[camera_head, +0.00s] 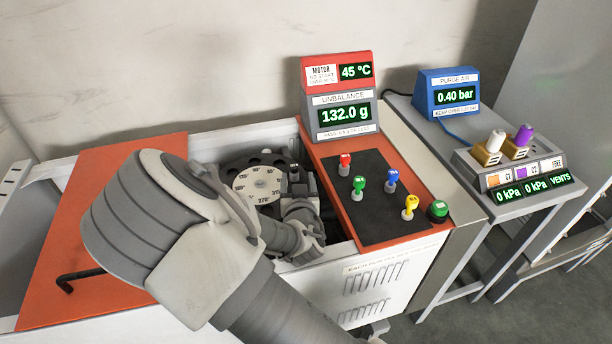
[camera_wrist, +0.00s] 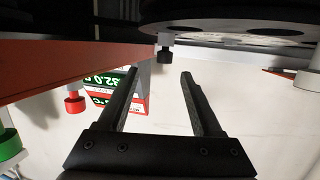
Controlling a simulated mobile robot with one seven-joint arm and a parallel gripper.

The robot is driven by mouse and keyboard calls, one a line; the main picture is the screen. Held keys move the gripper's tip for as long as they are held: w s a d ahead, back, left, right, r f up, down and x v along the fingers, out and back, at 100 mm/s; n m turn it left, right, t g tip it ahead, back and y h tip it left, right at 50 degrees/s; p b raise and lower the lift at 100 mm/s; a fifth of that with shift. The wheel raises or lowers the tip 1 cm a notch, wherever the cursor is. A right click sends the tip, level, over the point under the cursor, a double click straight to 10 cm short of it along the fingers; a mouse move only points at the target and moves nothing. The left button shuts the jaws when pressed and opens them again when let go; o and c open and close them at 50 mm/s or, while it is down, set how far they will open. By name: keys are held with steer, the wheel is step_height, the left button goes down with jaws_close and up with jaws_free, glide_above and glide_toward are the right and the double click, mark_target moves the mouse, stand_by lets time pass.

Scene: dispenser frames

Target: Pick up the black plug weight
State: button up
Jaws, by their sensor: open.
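The black plug weight (camera_wrist: 165,55) shows in the wrist view as a small dark cap on a pale stem, next to the edge of the dark rotor disc (camera_wrist: 230,26). That view looks upside down, so the cap hangs below the stem. My gripper (camera_wrist: 160,73) is open, with its two black fingers apart and nothing between them. The weight lies just past the fingertips, in line with the gap. In the head view my gripper (camera_head: 294,178) is down in the machine's opening beside the dial disc (camera_head: 257,184). I cannot make out the black weight there.
Red (camera_head: 345,160), green (camera_head: 359,184), blue (camera_head: 392,176) and yellow (camera_head: 410,203) plugs stand on a black mat (camera_head: 375,225) to the right. The unbalance display (camera_head: 345,115) reads 132.0 g. The opening's walls and orange top (camera_head: 330,185) are close to my gripper.

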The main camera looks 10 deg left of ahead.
mark_target(294, 170)
steer(key=shift+w+a+f, duration=0.15)
steer(key=shift+w+a, duration=0.05)
steer(key=shift+a, duration=0.1)
steer(key=x, duration=0.2)
steer(key=b+x, duration=0.1)
steer(key=x, duration=0.1)
steer(key=b+x, duration=0.1)
steer(key=x, duration=0.1)
steer(key=shift+a+f, duration=0.1)
steer(key=shift+f, duration=0.15)
steer(key=shift+w+a, duration=0.15)
steer(key=shift+w, duration=0.35)
jaws_close()
